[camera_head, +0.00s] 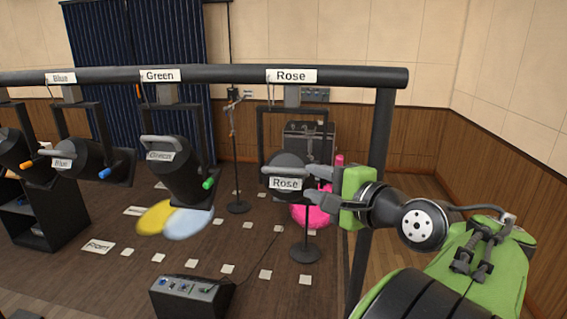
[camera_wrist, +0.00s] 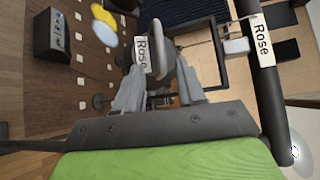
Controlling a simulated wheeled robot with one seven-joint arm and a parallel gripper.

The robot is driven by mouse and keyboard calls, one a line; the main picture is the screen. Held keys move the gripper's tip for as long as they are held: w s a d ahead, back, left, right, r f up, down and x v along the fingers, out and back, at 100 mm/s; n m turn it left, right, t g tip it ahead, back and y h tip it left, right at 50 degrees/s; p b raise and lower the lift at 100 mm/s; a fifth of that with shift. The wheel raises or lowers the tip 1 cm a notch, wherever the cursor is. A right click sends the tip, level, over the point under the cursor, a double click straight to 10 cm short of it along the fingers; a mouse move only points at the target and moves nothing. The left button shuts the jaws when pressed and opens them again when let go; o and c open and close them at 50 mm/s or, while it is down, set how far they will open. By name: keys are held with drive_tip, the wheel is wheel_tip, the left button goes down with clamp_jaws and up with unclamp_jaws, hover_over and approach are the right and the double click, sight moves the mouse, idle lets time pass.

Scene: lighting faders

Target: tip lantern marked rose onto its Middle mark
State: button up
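The rose lantern (camera_head: 287,160) is a dark lamp with a white "Rose" label and a grey handle, hanging in a yoke under the bar at the right. My gripper (camera_head: 319,185) is at the lantern's right side, its two grey fingers apart. In the wrist view the open fingers (camera_wrist: 160,88) point at the lantern's label (camera_wrist: 142,54) and grey handle (camera_wrist: 163,40). Whether they touch the handle I cannot tell. A pink light pool (camera_head: 312,214) lies on the floor below, partly hidden by my gripper and a stand. A "Middle" card is not legible.
The green lantern (camera_head: 180,170) and blue lanterns hang to the left on the same black bar (camera_head: 220,74). Rows of white floor marks, a "Front" card (camera_head: 97,247), yellow and pale blue pools, a control box (camera_head: 190,297) and stands are below. A post (camera_head: 379,140) is close to my gripper.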

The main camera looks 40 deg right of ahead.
sight(287, 171)
drive_tip(key=w, duration=0.3)
drive_tip(key=w+d+f, duration=0.1)
drive_tip(key=w, duration=0.6)
drive_tip(key=shift+w+d+f+p, duration=0.15)
drive_tip(key=shift+w+f+p, duration=0.15)
drive_tip(key=shift+w+p, duration=0.1)
drive_tip(key=shift+s, duration=0.1)
drive_tip(key=shift+c, duration=0.3)
clamp_jaws()
